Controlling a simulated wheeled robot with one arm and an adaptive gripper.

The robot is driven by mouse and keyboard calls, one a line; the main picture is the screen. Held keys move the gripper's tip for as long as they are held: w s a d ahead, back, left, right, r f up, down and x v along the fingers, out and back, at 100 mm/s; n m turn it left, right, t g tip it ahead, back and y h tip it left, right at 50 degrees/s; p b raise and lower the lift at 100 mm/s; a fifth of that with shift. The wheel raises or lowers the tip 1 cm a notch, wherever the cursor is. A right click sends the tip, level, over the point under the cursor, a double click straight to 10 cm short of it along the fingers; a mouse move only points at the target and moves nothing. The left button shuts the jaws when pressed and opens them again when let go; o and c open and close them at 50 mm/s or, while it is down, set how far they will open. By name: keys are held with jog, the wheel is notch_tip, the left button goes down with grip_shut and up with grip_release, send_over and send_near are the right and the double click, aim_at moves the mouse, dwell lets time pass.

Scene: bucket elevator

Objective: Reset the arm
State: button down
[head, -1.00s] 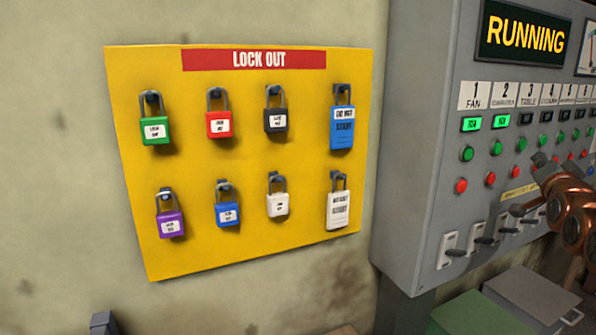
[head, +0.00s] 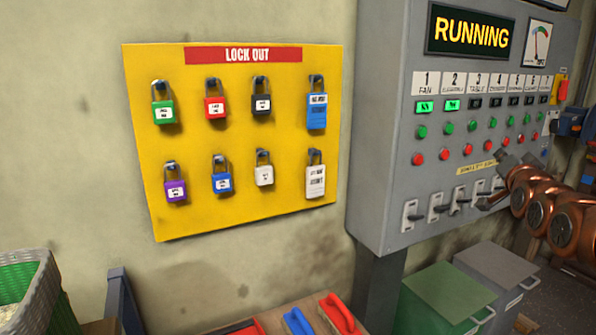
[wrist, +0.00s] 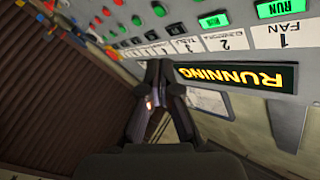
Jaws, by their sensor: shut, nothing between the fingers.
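My gripper (wrist: 158,72) shows in the wrist view as two dark fingers, shut together with nothing between them. Behind the fingers is the grey control panel (wrist: 225,65), seen upside down, with its lit RUNNING display (wrist: 236,77). In the head view my copper-coloured arm is at the right, in front of the lower right of the panel (head: 385,170). I cannot clearly make out the fingertips there, nor whether they touch the panel.
A yellow lock-out board (head: 235,220) with several padlocks hangs on the wall. Below the panel stand a green bin (head: 440,295) and a grey bin (head: 490,265). A woven basket (head: 60,300) is at lower left. Red and blue-handled items (head: 300,318) lie at the bottom.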

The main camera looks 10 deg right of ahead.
jog(key=a+f+n+g+y+p, duration=0.15)
jog(key=a+f, duration=0.25)
jog(key=a, duration=0.4)
jog(key=a+f+n+g+y, duration=0.3)
jog(key=a+f, duration=0.2)
jog(key=a, duration=0.4)
jog(key=s+a+f+n+g+y, duration=0.35)
jog(key=s+a+f, duration=0.35)
jog(key=a, duration=0.4)
jog(key=s+a+f+n+g+p, duration=0.1)
jog(key=s+a+f+g, duration=0.2)
jog(key=s, duration=0.7)
jog(key=s+a+f+n+g+p, duration=0.1)
jog(key=s+a+f+n+g, duration=0.1)
jog(key=s, duration=0.9)
jog(key=s+a+f+n+g+p, duration=0.1)
jog(key=s+a+f+g, duration=0.3)
jog(key=s+a, duration=0.4)
jog(key=shift+s+g, duration=0.8)
jog(key=shift+s, duration=0.35)
